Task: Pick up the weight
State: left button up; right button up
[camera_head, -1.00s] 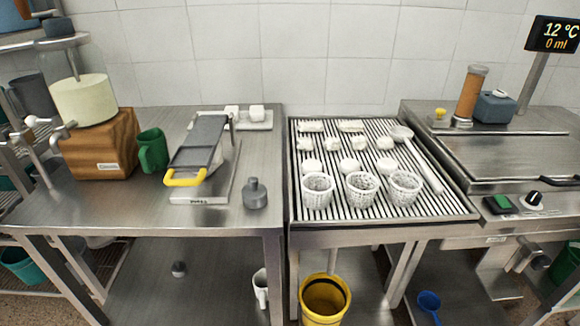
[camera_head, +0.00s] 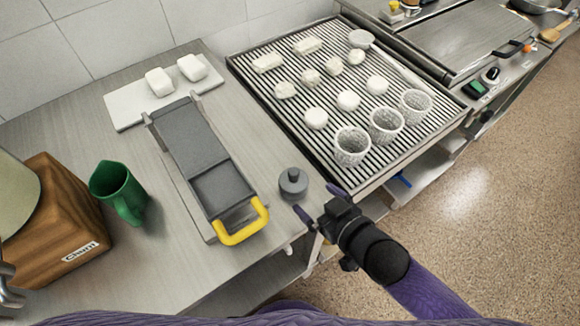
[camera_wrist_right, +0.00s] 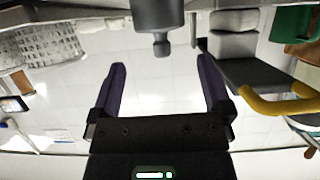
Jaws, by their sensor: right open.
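The weight is a dark grey cylinder with a small knob on top (camera_head: 293,184). It stands upright on the steel table near the front edge, right of the yellow-handled press (camera_head: 195,160). My right gripper (camera_head: 318,202) is open and empty, just in front and to the right of the weight, with its fingers pointing towards it. In the right wrist view the weight (camera_wrist_right: 154,18) is at the top centre, beyond the fingertips and lined up with the gap between the open fingers (camera_wrist_right: 160,66). My left gripper is not in view.
A green mug (camera_head: 118,192) and a wooden block (camera_head: 60,225) stand at the left. A white tray (camera_head: 125,108) with two white blocks is at the back. Right of the weight is a ribbed rack (camera_head: 265,95) with perforated baskets (camera_head: 352,146) and white pieces.

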aim_at(297, 183)
jog(key=b+x, duration=0.3)
jog(key=x, duration=0.6)
jog(key=shift+f, duration=0.2)
jog(key=shift+r, duration=0.1)
jog(key=shift+c, duration=0.4)
jog(key=shift+r, duration=0.1)
grip_shut()
